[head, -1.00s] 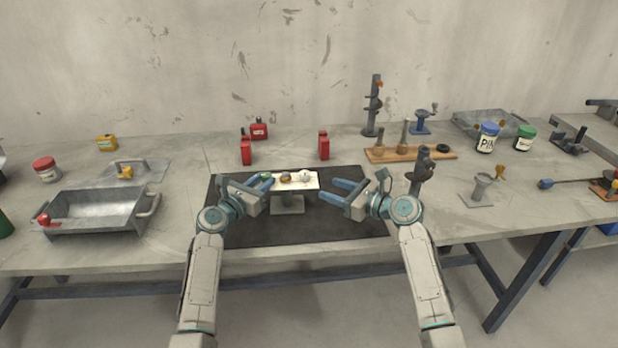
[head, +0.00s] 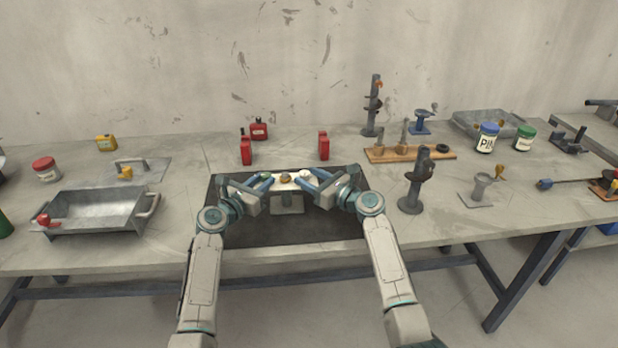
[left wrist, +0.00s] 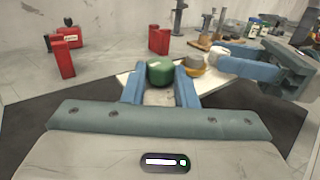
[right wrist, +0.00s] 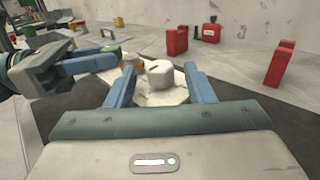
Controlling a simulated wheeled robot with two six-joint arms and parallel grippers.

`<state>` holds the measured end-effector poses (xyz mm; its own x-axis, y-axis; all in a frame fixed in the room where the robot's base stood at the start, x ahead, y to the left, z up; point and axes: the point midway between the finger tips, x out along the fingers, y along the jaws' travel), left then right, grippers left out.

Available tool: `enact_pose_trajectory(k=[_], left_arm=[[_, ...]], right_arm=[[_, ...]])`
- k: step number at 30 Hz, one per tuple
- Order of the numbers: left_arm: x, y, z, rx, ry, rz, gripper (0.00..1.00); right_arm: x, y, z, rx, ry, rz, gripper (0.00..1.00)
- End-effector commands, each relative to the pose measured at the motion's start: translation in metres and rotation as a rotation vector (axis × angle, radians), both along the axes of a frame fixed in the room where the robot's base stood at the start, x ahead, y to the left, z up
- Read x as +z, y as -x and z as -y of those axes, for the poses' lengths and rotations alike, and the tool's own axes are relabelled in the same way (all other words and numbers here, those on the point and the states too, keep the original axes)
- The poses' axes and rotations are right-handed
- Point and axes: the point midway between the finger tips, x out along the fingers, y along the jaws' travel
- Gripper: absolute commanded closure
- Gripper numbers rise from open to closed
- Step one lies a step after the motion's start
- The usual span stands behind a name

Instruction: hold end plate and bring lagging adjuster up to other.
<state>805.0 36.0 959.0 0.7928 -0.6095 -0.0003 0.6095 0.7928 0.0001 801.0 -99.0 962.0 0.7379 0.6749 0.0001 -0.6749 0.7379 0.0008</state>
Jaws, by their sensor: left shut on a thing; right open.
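A pale flat plate (head: 283,187) stands on a grey pedestal on the dark mat. Along it sit a green block (left wrist: 160,72), a grey-topped orange knob (left wrist: 194,65) in the middle and a white knob (right wrist: 160,74). My left gripper (left wrist: 160,90) is shut on the green block at the plate's left end. My right gripper (right wrist: 163,88) is open, with its fingers on either side of the white knob at the right end. I cannot tell whether the fingers touch it. In the head view both grippers partly hide the plate's ends.
Red containers (head: 323,146) stand behind the mat. A dark upright stand (head: 415,178) is just right of the mat. A wooden board (head: 385,155) with posts lies behind it. A metal tray (head: 95,212) sits at the left. The mat's front part (head: 300,230) is clear.

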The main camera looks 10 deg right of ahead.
Motion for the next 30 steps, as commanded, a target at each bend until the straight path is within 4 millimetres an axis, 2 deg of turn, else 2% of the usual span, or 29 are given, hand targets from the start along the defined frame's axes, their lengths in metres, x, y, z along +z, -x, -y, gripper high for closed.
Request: enact_pose_trajectory(k=[11,18,30], left_arm=[[0.0000,-0.0001,-0.0001,0.001,0.000,0.000,1.00],[0.0000,-0.0001,-0.0002,0.001,0.000,0.000,1.00],[0.0001,-0.0001,-0.0002,0.001,0.000,0.000,1.00]], right_arm=[[0.0001,-0.0049,-0.0045,0.000,0.001,0.001,0.52],[0.0000,-0.0047,-0.0043,0.000,0.001,0.000,0.97],[-0.0018,-0.0036,-0.0072,-0.071,0.003,-0.004,0.97]])
